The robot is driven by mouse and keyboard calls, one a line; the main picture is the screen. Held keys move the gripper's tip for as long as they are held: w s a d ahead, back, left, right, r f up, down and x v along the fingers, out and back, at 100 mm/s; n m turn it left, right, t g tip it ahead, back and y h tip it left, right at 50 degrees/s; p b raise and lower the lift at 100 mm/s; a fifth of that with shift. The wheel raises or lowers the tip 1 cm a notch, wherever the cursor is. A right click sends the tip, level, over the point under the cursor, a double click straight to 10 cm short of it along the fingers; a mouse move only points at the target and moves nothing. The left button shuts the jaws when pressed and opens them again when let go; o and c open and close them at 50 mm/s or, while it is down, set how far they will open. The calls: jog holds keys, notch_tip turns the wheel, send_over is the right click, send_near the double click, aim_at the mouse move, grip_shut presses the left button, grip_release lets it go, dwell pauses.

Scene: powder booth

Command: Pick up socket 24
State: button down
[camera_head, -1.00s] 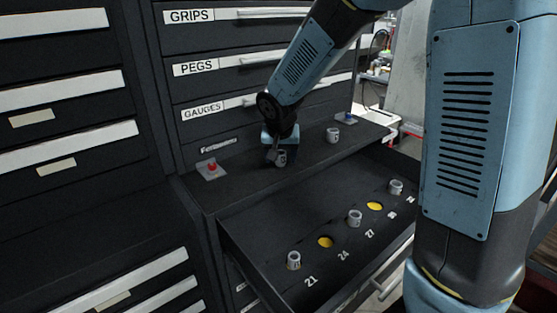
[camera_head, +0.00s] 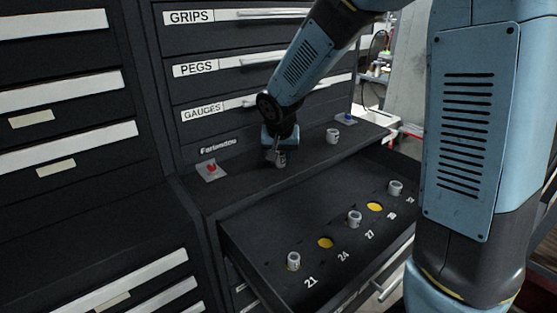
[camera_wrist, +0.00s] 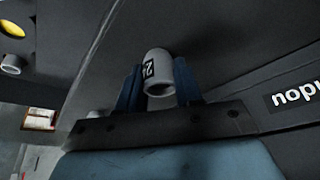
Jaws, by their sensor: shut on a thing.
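My gripper (camera_head: 279,150) is low over the dark ledge above the open drawer. In the wrist view its two blue fingers (camera_wrist: 158,84) are closed on either side of a grey socket (camera_wrist: 158,62). The socket carries a dark label with a partly readable number that starts with 2. The same held socket (camera_head: 280,159) shows small and dark in the head view, at or just above the ledge; I cannot tell if it touches. In the drawer, the hole marked 24 (camera_head: 325,243) is empty and shows yellow.
The open drawer (camera_head: 262,225) holds sockets at 21 (camera_head: 293,261), at 27 (camera_head: 354,219) and farther right (camera_head: 395,187); another hole (camera_head: 375,206) is empty. Another socket (camera_head: 332,136) stands on the ledge, between a red button (camera_head: 211,169) and a blue one (camera_head: 349,118).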

aim_at(280, 152)
jog(key=r, duration=0.3)
jog(key=shift+s+r, duration=0.2)
jog(key=shift+r, duration=0.2)
jog(key=s+d+r, duration=0.2)
jog(key=s+r, duration=0.7)
jog(key=s, duration=0.4)
jog(key=shift+s+d, duration=0.2)
jog(key=shift+d, duration=0.15)
jog(key=shift+r, duration=0.1)
